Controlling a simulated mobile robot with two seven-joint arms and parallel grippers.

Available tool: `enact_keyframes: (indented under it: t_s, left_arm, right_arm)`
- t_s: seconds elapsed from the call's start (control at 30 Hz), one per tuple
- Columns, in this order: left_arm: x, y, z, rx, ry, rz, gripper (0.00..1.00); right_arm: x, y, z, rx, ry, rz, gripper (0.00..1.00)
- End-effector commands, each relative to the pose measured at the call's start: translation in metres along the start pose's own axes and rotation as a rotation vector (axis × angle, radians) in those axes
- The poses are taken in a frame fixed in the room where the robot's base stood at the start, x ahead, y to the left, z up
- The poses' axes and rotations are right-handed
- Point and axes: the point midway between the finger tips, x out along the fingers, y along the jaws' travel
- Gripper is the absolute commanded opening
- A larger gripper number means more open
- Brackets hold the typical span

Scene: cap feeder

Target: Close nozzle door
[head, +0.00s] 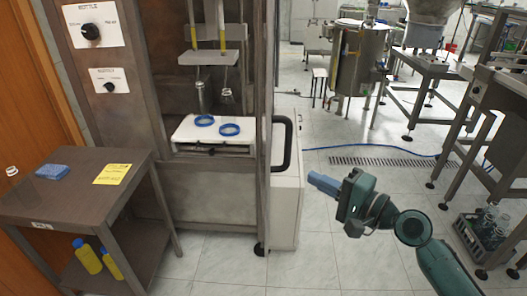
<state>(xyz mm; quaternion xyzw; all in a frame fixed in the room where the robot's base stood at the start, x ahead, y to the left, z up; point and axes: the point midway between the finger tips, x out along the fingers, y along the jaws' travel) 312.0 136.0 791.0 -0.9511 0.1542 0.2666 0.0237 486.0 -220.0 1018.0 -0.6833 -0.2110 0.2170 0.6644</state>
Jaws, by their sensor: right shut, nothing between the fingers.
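The nozzle door (268,90) shows nearly edge-on as a tall, narrow metal frame at the right side of the filling machine. A black loop handle (287,145) sticks out from it to the right. The machine front is open to view, with nozzles over a white platform (190,133) that bears two blue rings. My right gripper (314,180) is shut and empty, with blue-grey fingers pointing left. It is to the right of the handle and lower in the picture; I see no contact. My left gripper is not in view.
A white cabinet (286,205) stands behind and below the handle. A dark side table (75,185) at the left holds a blue sponge (52,172) and a yellow note (113,174). A metal tank (358,55) stands further back. Tiled floor is free around my right arm.

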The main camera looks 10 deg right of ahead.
Motion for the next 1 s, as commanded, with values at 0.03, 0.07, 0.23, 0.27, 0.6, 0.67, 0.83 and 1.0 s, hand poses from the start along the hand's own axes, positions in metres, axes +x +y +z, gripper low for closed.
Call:
enact_keyframes:
  t_s: [0.03,0.07,0.23,0.27,0.6,0.67,0.83,1.0]
  left_arm:
    - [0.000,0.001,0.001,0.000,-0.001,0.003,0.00]
    - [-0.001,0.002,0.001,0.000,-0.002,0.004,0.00]
    - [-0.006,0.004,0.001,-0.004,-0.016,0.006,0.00]
    - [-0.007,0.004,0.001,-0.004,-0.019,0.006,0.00]
    - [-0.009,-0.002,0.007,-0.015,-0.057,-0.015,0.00]
    - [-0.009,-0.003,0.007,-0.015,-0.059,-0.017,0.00]
    - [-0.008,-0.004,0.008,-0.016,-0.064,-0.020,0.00]
    - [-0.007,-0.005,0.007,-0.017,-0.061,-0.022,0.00]
  right_arm:
    - [0.001,-0.004,-0.001,0.012,-0.004,-0.009,0.00]
    - [0.001,-0.006,-0.002,0.018,-0.006,-0.012,0.00]
    - [0.018,-0.010,-0.002,0.029,-0.008,-0.017,0.00]
    - [0.023,-0.011,-0.002,0.028,-0.008,-0.018,0.00]
    - [0.082,-0.009,-0.001,0.027,-0.007,-0.015,0.00]
    - [0.089,-0.009,-0.001,0.025,-0.007,-0.015,0.00]
    - [0.099,-0.008,-0.001,0.023,-0.007,-0.013,0.00]
    - [0.100,-0.007,-0.001,0.023,-0.007,-0.013,0.00]
